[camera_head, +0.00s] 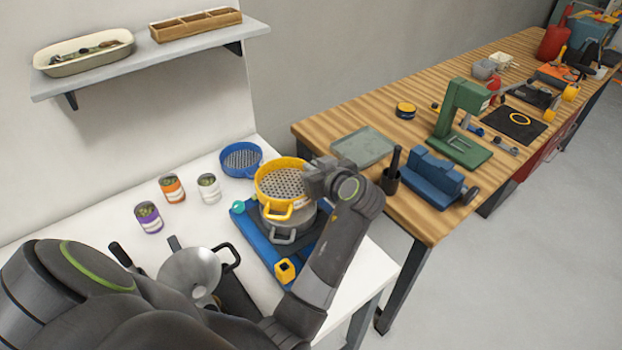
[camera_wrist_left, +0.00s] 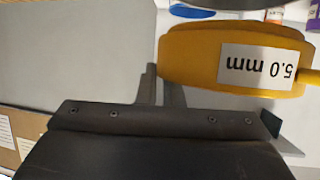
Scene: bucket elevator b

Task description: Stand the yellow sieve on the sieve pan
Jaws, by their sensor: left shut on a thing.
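The yellow sieve (camera_head: 268,199), with a perforated floor and side handles, sits level over the grey metal sieve pan (camera_head: 295,228). From this angle I cannot tell whether the sieve touches the pan or hovers just above it. My left gripper (camera_head: 312,183) is shut on the sieve at its right side. In the left wrist view, the sieve's yellow wall (camera_wrist_left: 195,55) has a "5.0 mm" label, and the fingers (camera_wrist_left: 160,88) meet its near end. The pan stands on a blue base (camera_head: 256,238), and part of it is hidden by the sieve. My right gripper is not in view.
A blue sieve (camera_head: 241,160) lies behind on the white table. Several cans (camera_head: 172,188) stand to the left, and a metal funnel (camera_head: 190,270) in front. A yellow block (camera_head: 285,271) sits at the base's front corner. The wooden bench (camera_head: 310,128) is at right.

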